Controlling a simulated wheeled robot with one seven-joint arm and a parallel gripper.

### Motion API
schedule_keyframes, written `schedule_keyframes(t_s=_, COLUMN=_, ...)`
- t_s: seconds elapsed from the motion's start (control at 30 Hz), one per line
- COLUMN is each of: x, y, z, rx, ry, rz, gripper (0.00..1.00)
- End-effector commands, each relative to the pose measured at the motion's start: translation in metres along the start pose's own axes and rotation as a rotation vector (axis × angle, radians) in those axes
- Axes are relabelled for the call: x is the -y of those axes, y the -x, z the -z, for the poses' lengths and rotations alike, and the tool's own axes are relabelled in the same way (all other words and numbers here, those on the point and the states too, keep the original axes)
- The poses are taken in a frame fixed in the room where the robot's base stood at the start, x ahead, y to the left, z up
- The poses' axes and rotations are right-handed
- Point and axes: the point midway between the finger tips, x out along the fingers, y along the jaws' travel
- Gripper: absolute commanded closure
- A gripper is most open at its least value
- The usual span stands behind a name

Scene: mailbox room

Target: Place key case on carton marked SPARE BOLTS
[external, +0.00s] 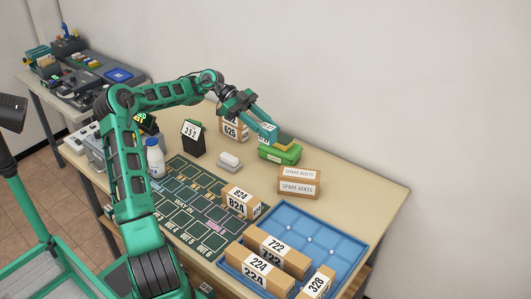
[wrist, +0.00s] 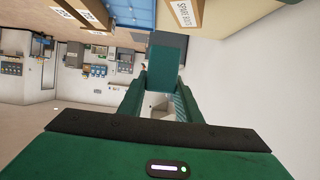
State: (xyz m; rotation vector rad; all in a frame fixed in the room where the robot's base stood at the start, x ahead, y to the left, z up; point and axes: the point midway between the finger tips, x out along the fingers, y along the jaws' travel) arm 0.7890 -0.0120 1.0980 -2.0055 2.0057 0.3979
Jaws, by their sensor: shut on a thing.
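My gripper (external: 274,139) is at the far right part of the table, shut on a green case, which I take to be the key case (external: 281,154). In the wrist view a dark green block (wrist: 164,70) sits between the fingers. The external view does not make clear whether the case touches the table. The carton marked SPARE BOLTS (external: 299,187) is a tan box just in front and to the right of the case, with labels on its top and front. Part of this carton shows at the top of the wrist view (wrist: 203,12). Its top looks bare.
A blue tray (external: 345,243) with numbered cartons lies at the front right. Carton 824 (external: 241,203) stands on the dark mat (external: 190,198). A white box (external: 229,161), a dark holder marked 352 (external: 193,142), carton 625 (external: 231,131) and a white bottle (external: 155,158) stand nearby.

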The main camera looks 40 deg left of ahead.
Motion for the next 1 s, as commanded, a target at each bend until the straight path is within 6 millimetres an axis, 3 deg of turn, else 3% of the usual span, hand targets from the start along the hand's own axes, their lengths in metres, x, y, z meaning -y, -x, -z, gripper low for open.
schedule_keyframes(t_s=0.53, x=0.037, y=-0.105, z=-0.019, rx=0.000, ry=0.000, rz=-0.004, gripper=0.93)
schedule_keyframes(t_s=0.77, x=0.044, y=-0.123, z=-0.024, rx=0.000, ry=0.000, rz=-0.001, gripper=0.93)
schedule_keyframes(t_s=1.0, x=0.044, y=-0.135, z=-0.052, rx=0.000, ry=0.003, rz=-0.001, gripper=0.93)
